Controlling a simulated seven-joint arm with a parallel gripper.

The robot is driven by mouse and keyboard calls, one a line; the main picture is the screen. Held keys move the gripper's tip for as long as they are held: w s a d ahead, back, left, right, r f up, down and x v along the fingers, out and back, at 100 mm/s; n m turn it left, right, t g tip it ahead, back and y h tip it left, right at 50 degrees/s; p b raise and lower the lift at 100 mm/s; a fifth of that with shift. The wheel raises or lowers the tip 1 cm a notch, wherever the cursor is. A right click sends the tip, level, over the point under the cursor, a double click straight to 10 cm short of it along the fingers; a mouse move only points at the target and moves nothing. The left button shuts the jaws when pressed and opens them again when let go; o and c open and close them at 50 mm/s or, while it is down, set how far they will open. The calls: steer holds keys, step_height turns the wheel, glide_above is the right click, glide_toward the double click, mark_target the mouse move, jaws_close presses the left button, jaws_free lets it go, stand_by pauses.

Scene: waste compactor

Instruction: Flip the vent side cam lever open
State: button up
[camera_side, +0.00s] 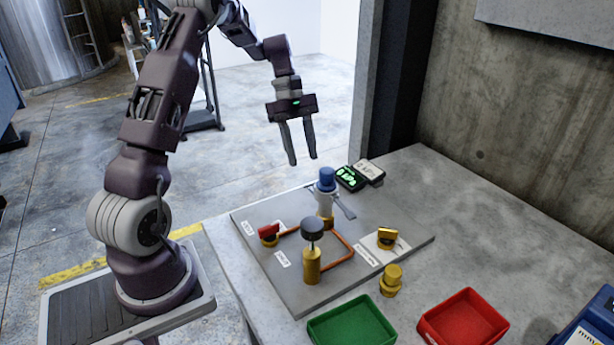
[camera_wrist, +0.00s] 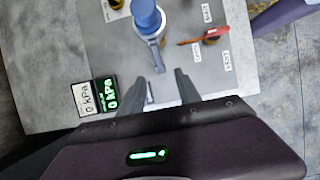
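The coupling (camera_side: 325,200) has a blue cap (camera_side: 327,178) and stands upright on the grey panel. A silver cam lever (camera_side: 344,209) sticks out from it to the lower right. In the wrist view, a grey lever (camera_wrist: 158,55) runs from the blue-capped coupling (camera_wrist: 147,18) toward my fingers. I cannot tell for certain which lever is on the vent side. My gripper (camera_side: 303,160) is open and empty, above and left of the coupling, pointing down and touching nothing. Its spread fingers (camera_wrist: 164,84) also show in the wrist view.
A red-handled valve (camera_side: 268,232) stands left of the coupling, a black-knobbed brass post (camera_side: 312,262) in front. A yellow valve (camera_side: 387,237) and brass fitting (camera_side: 391,281) stand right. Gauges (camera_side: 352,178) lie behind. Green (camera_side: 352,322) and red (camera_side: 463,318) trays are at the front.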

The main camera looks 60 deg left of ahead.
mark_target(312, 185)
steer(key=x, duration=0.6)
steer(key=shift+f, duration=0.2)
jaws_close()
